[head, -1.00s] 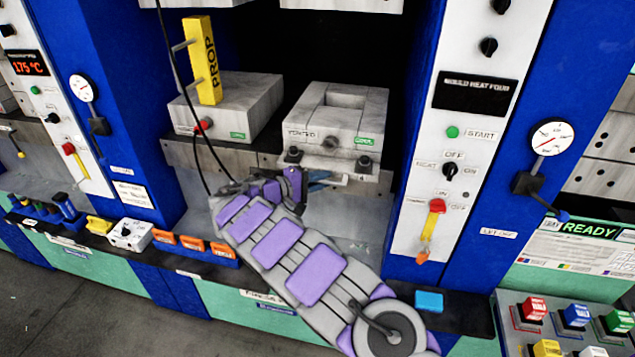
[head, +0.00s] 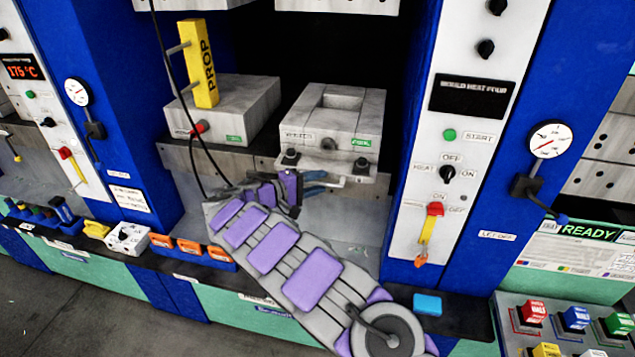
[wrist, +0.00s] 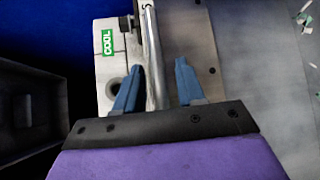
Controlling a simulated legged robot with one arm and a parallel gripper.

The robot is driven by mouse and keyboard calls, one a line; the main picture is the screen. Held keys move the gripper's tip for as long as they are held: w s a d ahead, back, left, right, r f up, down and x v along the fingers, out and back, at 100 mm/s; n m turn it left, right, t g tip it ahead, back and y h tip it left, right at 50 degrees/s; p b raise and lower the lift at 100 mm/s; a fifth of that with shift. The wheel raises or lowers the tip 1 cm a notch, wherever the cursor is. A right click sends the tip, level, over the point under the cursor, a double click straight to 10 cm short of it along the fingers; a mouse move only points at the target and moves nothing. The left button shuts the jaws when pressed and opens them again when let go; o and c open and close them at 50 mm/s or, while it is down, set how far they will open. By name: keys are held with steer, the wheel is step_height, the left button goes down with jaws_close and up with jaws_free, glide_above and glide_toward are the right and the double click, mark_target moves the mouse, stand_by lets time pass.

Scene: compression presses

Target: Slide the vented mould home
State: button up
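The vented mould (head: 370,122) is a grey block with a recessed top, on the right half of the press's lower platen. Its front carries a label and a green tag, which reads COOL in the wrist view (wrist: 108,38). A pale metal bar handle (head: 338,180) runs across its front; the bar also shows in the wrist view (wrist: 154,60). My gripper (head: 314,182) is at the left part of this bar. In the wrist view my blue fingers (wrist: 158,85) are spread with the bar between them. The bar lies nearer the left finger, with a clear gap to the right one.
Another grey mould (head: 252,105) with a red plug and cable sits left on the platen. A yellow PROP post (head: 205,65) stands over it. Blue press columns flank the opening. A control panel (head: 460,130) is at right. A ledge with small items runs along the front.

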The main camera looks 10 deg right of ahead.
steer(key=p+v, duration=0.1)
steer(key=v, duration=1.5)
steer(key=shift+s+a, duration=0.2)
steer(key=shift+a, duration=0.15)
steer(key=s+d+r+m+g+y+b, duration=0.1)
steer(key=s+d+r+m+g, duration=0.3)
steer(key=d, duration=0.8)
steer(key=s+d+r+g, duration=0.3)
steer(key=s+d+r, duration=0.3)
steer(key=d, duration=0.7)
steer(key=s+d+f+m+g+y+b, duration=0.1)
steer(key=s+d+f+y, duration=0.15)
steer(key=s, duration=0.45)
steer(key=s+d+f+g+y, duration=0.1)
steer(key=s+y, duration=0.2)
steer(key=s, duration=0.5)
steer(key=s+d+f+m+y+b, duration=0.1)
steer(key=s+d+y, duration=0.1)
steer(key=s, duration=0.5)
steer(key=s+a+f+y, duration=0.3)
steer(key=s+a, duration=0.2)
steer(key=s, duration=0.2)
steer(key=s+a+f+y, duration=0.3)
steer(key=s+a+f, duration=0.1)
steer(key=s, duration=0.4)
steer(key=shift+s+a+f+t+b, duration=0.15)
steer(key=shift+s+a+t+b, duration=0.15)
steer(key=shift+a+b, duration=0.1)
